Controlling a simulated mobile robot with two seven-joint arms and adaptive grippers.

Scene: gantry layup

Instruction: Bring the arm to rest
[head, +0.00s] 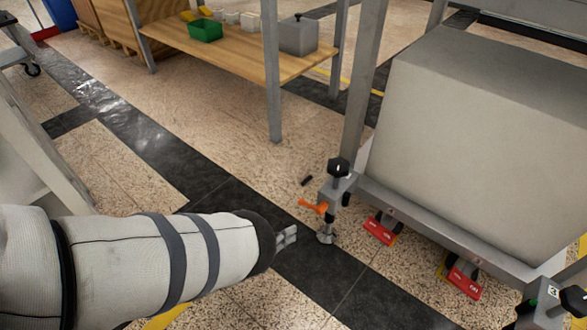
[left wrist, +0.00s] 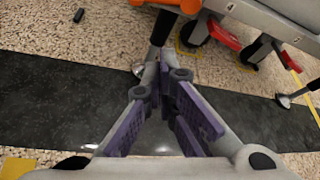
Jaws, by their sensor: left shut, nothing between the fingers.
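My left arm, in a pale fabric sleeve with grey bands, comes in from the left in the head view. My left gripper (head: 287,236) sticks out past the dark cuff, over the dark floor strip. In the left wrist view the left gripper (left wrist: 166,75) shows its purple-padded fingers meeting at the tips, shut with nothing between them. In the head view it is just left of the levelling foot of a grey frame (head: 326,237) and looks apart from it, though the gap in depth is hard to judge. My right gripper is not in view.
A large grey box (head: 480,130) sits in the metal frame, with an orange lever (head: 312,206) and red-pedalled casters (head: 381,229) low down. A wooden table (head: 240,55) at the back holds a green bin (head: 205,30). A small dark piece (head: 307,180) lies on the floor. Open floor lies between.

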